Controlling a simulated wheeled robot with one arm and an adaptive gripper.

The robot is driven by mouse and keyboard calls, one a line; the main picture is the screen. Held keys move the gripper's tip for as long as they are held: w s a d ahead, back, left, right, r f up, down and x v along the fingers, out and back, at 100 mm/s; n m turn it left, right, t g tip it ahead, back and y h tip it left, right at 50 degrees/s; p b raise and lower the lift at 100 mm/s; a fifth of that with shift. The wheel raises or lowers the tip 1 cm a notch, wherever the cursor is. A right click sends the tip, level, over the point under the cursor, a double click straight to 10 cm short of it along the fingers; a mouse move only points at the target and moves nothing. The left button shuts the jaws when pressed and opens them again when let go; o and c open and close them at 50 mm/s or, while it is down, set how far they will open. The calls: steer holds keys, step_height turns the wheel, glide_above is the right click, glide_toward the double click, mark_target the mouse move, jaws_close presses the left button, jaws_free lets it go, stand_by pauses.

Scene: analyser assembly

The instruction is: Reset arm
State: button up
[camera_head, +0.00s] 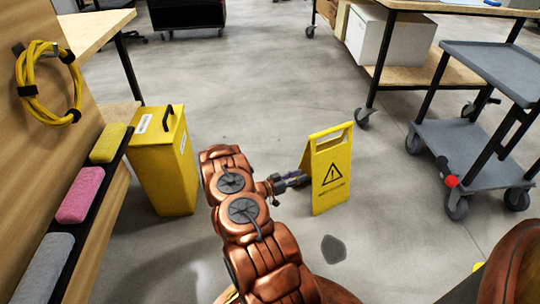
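My copper-coloured arm reaches up from the bottom middle of the head view. It is bent, and its end points to the right. My gripper (295,179) is small and dark at that end, in front of or close beside the left edge of a yellow warning sign (332,172). I cannot tell whether it touches the sign. The fingers are too small and partly merged with the sign's edge, so their opening does not show. No held object can be made out.
A yellow bin (165,165) stands left of my arm. A shelf with coloured sponges (80,195) and a yellow cable coil (48,82) are further left. A grey wheeled cart (470,150) is at right. A dark floor patch (333,249) lies below the sign. The floor beyond is open.

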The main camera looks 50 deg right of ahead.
steer(key=w+a+r+n+t+y+p, duration=0.1)
steer(key=w+a+r+t+y+p, duration=0.2)
steer(key=w+r, duration=0.5)
steer(key=w+a+r+n+t+p, duration=0.2)
steer(key=w+a+r+t+p, duration=0.25)
steer(key=w, duration=0.55)
steer(key=w+a+r+n+t+y+p, duration=0.1)
steer(key=w+a+r+t+y+p, duration=0.2)
steer(key=w+r, duration=0.5)
steer(key=w+a+r+n+t+y+p, duration=0.2)
steer(key=w+a+r+p, duration=0.15)
steer(key=a+r, duration=0.4)
steer(key=w+a+r+n+t+y+p, duration=0.2)
steer(key=a+r+y+p, duration=0.15)
steer(key=a+r, duration=0.4)
steer(key=w+a+r+n+t+y+p, duration=0.1)
steer(key=w+a+r+n+y+p, duration=0.2)
steer(key=a+r, duration=0.5)
steer(key=s+a+r+n+g+y+p, duration=0.35)
steer(key=s+a+r+n+p, duration=0.45)
steer(key=s+a+r, duration=1)
steer(key=s+r+g+p, duration=0.3)
steer(key=s+r+p, duration=0.3)
steer(key=s, duration=1)
steer(key=s+r+n+g+h+p, duration=0.1)
steer(key=s+r+g+p, duration=0.2)
steer(key=s+r+p, duration=0.4)
steer(key=s, duration=0.9)
steer(key=shift+a+h, duration=0.3)
steer(key=shift+a, duration=0.05)
